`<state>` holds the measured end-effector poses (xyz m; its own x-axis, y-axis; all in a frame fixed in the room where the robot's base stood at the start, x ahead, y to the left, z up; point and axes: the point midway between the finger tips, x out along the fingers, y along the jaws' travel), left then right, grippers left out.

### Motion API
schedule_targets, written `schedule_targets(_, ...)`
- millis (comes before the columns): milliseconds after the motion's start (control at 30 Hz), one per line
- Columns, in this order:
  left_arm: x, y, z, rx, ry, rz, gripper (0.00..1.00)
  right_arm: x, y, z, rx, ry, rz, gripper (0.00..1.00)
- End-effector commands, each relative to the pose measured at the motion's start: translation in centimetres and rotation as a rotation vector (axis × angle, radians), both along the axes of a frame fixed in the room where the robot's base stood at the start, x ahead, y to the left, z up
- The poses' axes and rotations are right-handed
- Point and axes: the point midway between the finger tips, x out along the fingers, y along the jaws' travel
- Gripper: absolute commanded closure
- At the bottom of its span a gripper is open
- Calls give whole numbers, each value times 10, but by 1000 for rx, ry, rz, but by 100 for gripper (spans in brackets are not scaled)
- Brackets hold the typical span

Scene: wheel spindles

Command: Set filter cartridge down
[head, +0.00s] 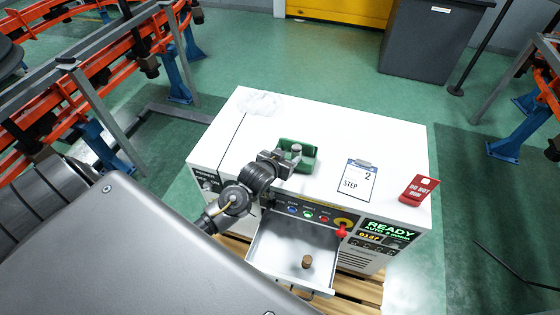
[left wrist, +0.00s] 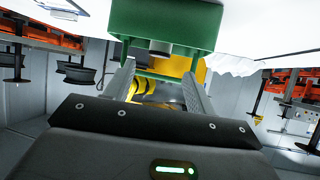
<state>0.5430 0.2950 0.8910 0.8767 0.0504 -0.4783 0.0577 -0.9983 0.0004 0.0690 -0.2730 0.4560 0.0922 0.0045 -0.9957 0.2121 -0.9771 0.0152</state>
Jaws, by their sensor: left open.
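A small grey cylinder, which looks like the filter cartridge (head: 296,150), stands in a green tray (head: 310,163) on the white machine top. In the left wrist view the green tray (left wrist: 207,23) is at the top, and the grey end of the cylinder (left wrist: 160,47) shows in front of it. My left gripper (head: 284,162) is at the tray's near left side, close to the cylinder. In the left wrist view its fingers (left wrist: 158,82) are spread with nothing between them. My right gripper is not in view.
The white machine (head: 245,145) has an open drawer (head: 275,245) at the front with a brown cylinder (head: 307,262) inside. The far right of the top is clear.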

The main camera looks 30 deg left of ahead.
Motion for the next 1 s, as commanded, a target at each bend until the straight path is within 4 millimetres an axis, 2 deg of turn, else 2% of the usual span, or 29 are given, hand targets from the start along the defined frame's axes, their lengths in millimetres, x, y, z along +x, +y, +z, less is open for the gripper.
schedule_targets(100, -20, -1, 9, 0, 0, -1, 45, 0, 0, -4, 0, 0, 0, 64)
schedule_targets(300, -38, -2, 20, 1, 1, 0, 45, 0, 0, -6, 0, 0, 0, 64)
schedule_targets(1000, -41, -3, 23, 1, 1, 0, 45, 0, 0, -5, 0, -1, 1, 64)
